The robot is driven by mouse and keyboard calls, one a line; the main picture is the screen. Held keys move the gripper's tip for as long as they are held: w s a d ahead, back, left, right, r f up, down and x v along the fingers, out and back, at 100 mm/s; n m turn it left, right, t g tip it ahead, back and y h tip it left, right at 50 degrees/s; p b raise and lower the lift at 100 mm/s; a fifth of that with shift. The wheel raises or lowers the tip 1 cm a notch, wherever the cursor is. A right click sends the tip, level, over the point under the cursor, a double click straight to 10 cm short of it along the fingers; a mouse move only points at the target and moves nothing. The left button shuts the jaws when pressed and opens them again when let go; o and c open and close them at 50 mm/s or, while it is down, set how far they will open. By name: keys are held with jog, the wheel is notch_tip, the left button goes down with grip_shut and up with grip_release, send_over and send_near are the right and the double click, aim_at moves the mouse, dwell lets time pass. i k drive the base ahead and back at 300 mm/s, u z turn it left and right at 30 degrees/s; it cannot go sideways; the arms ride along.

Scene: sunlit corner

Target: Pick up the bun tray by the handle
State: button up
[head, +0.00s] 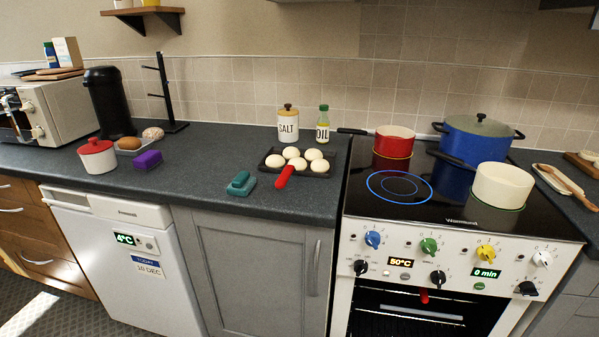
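The bun tray (269,160) is a dark, shallow tray on the counter, just left of the hob, with several pale round buns in it. Its red handle (285,177) points toward the counter's front edge, slightly left. The handle looks unobstructed in the head view. My gripper is not in view.
A teal object (241,184) lies close left of the handle. The salt jar (287,124) and oil bottle (323,124) stand behind the tray. A red pan (394,141), blue pot (477,139) and cream pan (502,186) sit on the hob (440,195).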

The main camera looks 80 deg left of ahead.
aim_at(287, 162)
jog(key=u, duration=2.4)
jog(key=k, duration=1.3)
jog(key=z, duration=0.8)
jog(key=i, duration=1.45)
jog(key=u, duration=0.55)
jog(key=i, duration=0.5)
jog(key=u, duration=0.3)
